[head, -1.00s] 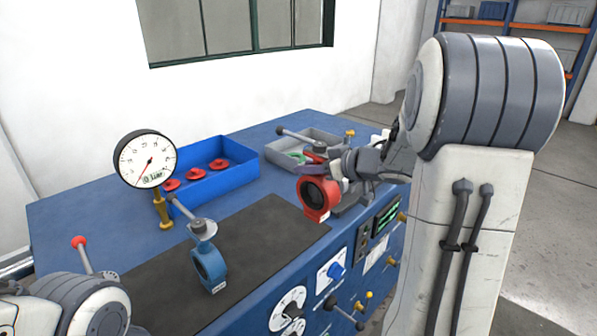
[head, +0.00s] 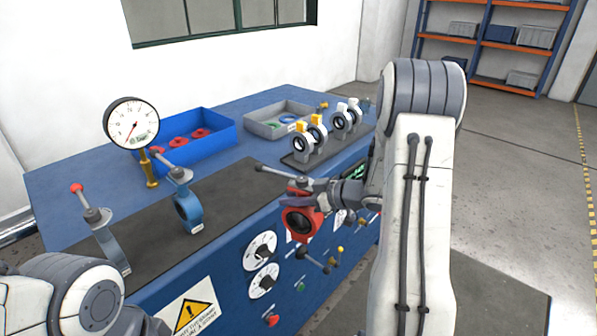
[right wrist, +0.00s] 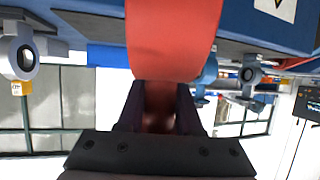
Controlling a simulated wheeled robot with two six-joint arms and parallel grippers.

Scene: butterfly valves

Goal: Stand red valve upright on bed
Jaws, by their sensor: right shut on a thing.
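The red valve (head: 302,217) is held in my right gripper (head: 325,195), in front of the bench's front edge in the head view. Its ring faces the camera, with its grey lever (head: 280,171) above. In the right wrist view, the red body (right wrist: 175,40) sits between the dark fingers (right wrist: 158,97), which are shut on it. The black mat (head: 238,192), apparently the bed, lies on the blue bench to the left of the red valve. A blue valve (head: 188,208) stands upright on it. My left gripper is out of view; only part of that arm shows.
A grey valve with a red-knobbed lever (head: 100,232) stands at the mat's left end. A pressure gauge (head: 131,123), a blue bin (head: 222,135) and a grey tray (head: 268,130) are behind. Several valves stand on a dark plate (head: 300,163) at right. The mat's right part is clear.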

